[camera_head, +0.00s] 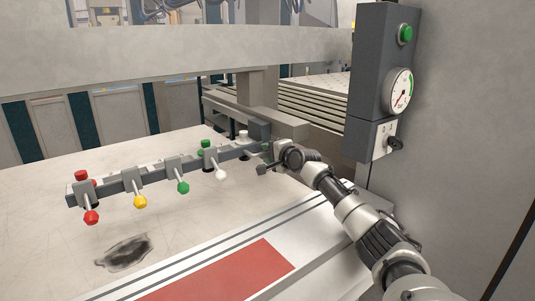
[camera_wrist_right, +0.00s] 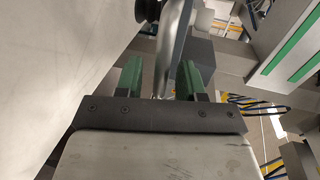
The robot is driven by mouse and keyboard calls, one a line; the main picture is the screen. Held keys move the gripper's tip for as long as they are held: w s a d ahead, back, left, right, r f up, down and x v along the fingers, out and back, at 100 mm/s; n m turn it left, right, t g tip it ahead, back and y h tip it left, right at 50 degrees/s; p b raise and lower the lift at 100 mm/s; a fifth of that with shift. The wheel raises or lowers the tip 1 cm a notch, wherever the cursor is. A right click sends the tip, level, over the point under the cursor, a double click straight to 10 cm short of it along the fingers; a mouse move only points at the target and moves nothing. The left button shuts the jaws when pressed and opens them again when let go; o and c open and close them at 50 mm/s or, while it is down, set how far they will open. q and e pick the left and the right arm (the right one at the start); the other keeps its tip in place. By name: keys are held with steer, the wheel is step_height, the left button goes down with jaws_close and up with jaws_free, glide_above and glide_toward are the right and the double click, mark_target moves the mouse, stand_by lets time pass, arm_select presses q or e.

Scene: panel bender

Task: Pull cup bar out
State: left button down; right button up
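The cup bar (camera_head: 152,178), a long grey bar, extends over the pale table at the left in the head view. It carries clamps with red, yellow, green and white knobs, and its right end meets a dark block (camera_head: 259,131). My right gripper (camera_head: 267,162) is near that right end, its fingers small and partly hidden there. In the right wrist view its green fingers (camera_wrist_right: 160,82) stand apart, with a shiny metal rod (camera_wrist_right: 168,45) running between them. I cannot tell whether they touch it. My left gripper is not in view.
A dark control box with a green button (camera_head: 405,34) and gauge (camera_head: 398,92) hangs above my right arm. A red strip (camera_head: 222,275) lies along the front ledge. A thick beam (camera_head: 180,57) crosses above. The table has a dark patch (camera_head: 124,252).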

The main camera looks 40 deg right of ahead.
steer(key=shift+w, duration=0.4)
jaws_close()
